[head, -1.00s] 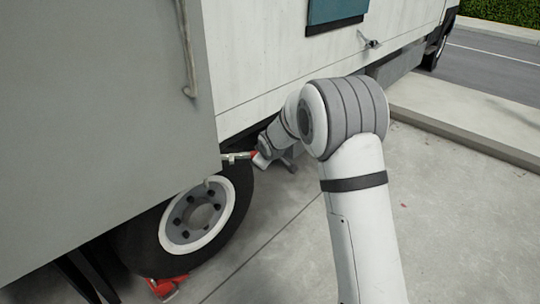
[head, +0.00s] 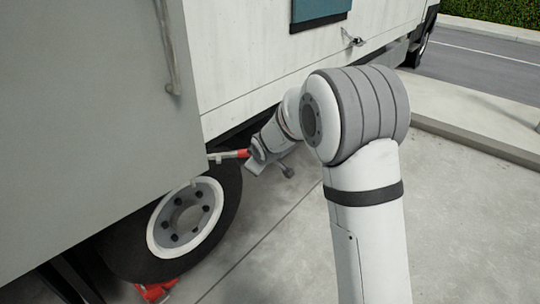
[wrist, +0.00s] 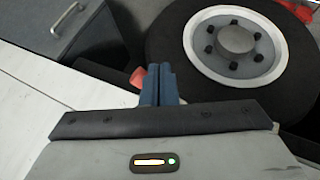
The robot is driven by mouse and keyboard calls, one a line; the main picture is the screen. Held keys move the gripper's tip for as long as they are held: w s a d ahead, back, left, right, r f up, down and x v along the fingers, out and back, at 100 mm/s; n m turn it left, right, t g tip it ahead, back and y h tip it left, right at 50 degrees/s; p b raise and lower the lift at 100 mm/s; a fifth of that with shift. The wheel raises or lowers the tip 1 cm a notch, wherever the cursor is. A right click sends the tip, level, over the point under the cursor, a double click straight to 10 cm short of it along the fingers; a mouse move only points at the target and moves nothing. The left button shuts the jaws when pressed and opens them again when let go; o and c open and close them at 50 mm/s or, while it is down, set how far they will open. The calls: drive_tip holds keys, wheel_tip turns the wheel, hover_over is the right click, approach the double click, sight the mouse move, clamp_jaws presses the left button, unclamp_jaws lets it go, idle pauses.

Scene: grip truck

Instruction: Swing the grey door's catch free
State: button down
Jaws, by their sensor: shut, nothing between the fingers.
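In the wrist view my blue fingers (wrist: 158,84) are shut together and empty. The red end (wrist: 138,77) lies just left of them, partly hidden; I cannot tell whether they touch.
The truck's wheel (head: 185,215) is just below the catch, with a red object (head: 157,290) at its foot. The white truck side (head: 245,50) stands behind my arm. A vertical handle (head: 167,50) is on the door. Open pavement (head: 270,255) lies right of the wheel.

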drive_tip(key=s+d+r+p, duration=0.3)
drive_tip(key=r, duration=0.2)
drive_tip(key=shift+s+d+r, duration=0.15)
drive_tip(key=shift+d+r, duration=0.15)
drive_tip(key=s+d+r+m+g+h+p, duration=0.1)
drive_tip(key=s+d+r+m+p, duration=0.2)
drive_tip(key=s+d+r, duration=0.35)
drive_tip(key=s+d+r+m+g+p, duration=0.1)
drive_tip(key=s+d+r+m+p, duration=0.2)
drive_tip(key=s+r, duration=0.5)
drive_tip(key=s+d+r+m+g+p, duration=0.1)
drive_tip(key=s+d+m+p, duration=0.1)
drive_tip(key=s, duration=0.7)
drive_tip(key=s+d+r+m+g+p, duration=0.2)
drive_tip(key=s+d+m, duration=0.1)
drive_tip(key=s, duration=0.6)
drive_tip(key=shift+s+h, duration=0.4)
drive_tip(key=shift+a+r, duration=0.1)
